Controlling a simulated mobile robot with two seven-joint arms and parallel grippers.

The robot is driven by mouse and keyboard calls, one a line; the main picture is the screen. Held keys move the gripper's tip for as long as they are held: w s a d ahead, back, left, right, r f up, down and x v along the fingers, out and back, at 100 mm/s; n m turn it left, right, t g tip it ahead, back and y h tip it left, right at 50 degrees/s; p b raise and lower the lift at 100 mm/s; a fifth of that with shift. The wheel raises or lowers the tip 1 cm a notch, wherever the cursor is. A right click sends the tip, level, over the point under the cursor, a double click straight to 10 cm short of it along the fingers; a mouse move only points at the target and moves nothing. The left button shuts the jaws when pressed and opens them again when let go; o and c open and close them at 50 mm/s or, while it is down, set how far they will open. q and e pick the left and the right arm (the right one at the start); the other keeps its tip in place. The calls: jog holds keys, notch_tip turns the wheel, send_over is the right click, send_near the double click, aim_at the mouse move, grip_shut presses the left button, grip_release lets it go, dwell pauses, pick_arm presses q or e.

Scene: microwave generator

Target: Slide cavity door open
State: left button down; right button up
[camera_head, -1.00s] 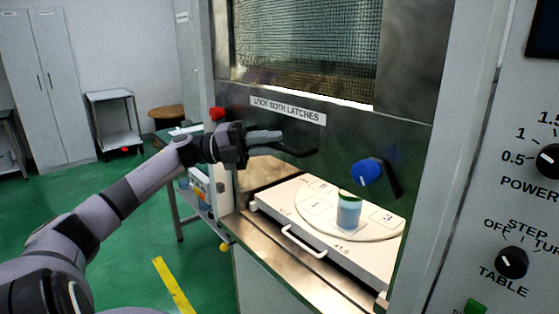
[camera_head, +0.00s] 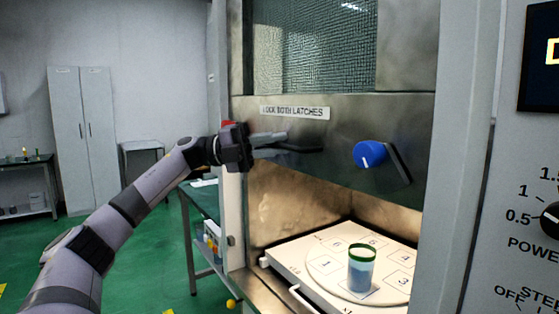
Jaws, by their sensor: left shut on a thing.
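The cavity door (camera_head: 335,137) is a metal panel with a mesh window (camera_head: 310,48) and a label reading "LOCK BOTH LATCHES". It is raised, and the cavity below it is open to view. My left gripper (camera_head: 272,142) is at the door's lower left, shut on the dark door handle (camera_head: 304,149). A blue latch knob (camera_head: 370,154) with a dark lever is on the door's right side. A red latch part (camera_head: 228,125) shows partly behind the gripper. My right gripper is not in view.
Inside the cavity, a pale tray (camera_head: 284,259) with a numbered turntable holds a blue container with a green rim (camera_head: 361,267). A control panel (camera_head: 521,190) stands at the right. A green table (camera_head: 205,204) is behind my left arm.

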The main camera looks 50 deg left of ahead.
pick_arm(q)
jog(key=shift+r, duration=0.5)
jog(key=c, duration=1.2)
grip_release()
jog(key=shift+a+f, duration=0.1)
